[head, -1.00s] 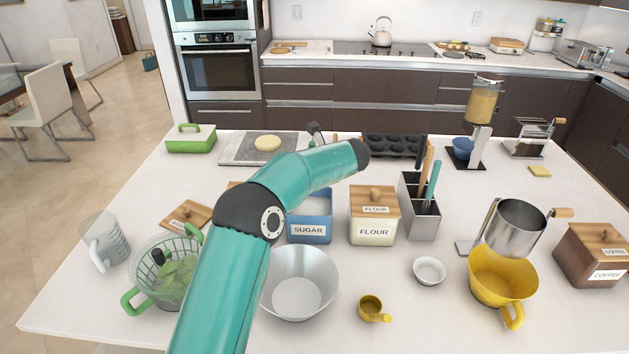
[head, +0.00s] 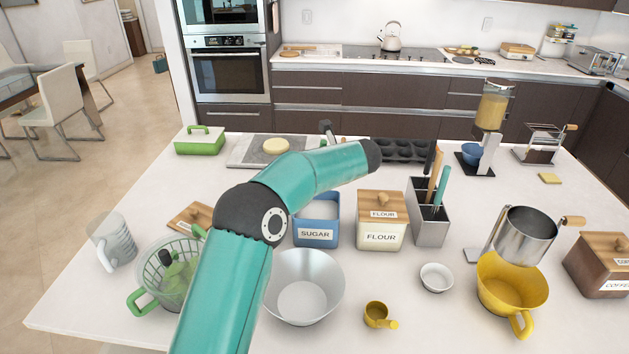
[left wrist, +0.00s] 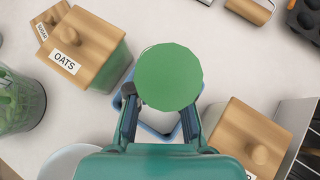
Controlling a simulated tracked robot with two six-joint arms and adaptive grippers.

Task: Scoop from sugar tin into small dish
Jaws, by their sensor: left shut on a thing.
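The blue sugar tin (head: 316,235) stands open with white sugar inside, partly behind my left arm. The small white dish (head: 436,277) is empty on the counter to its right. In the head view my left gripper is hidden behind its arm. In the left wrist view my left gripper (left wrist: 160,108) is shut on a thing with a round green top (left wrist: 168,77). The lower part of that thing is hidden. The blue rim of the sugar tin (left wrist: 160,133) shows below it, so the gripper is over the tin. My right gripper is not in view.
The flour tin (head: 381,235) stands right of the sugar tin. The oats tin (left wrist: 95,50) stands on its other side. A metal bowl (head: 304,290), a yellow measuring cup (head: 377,315) and a yellow jug (head: 510,290) stand nearer.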

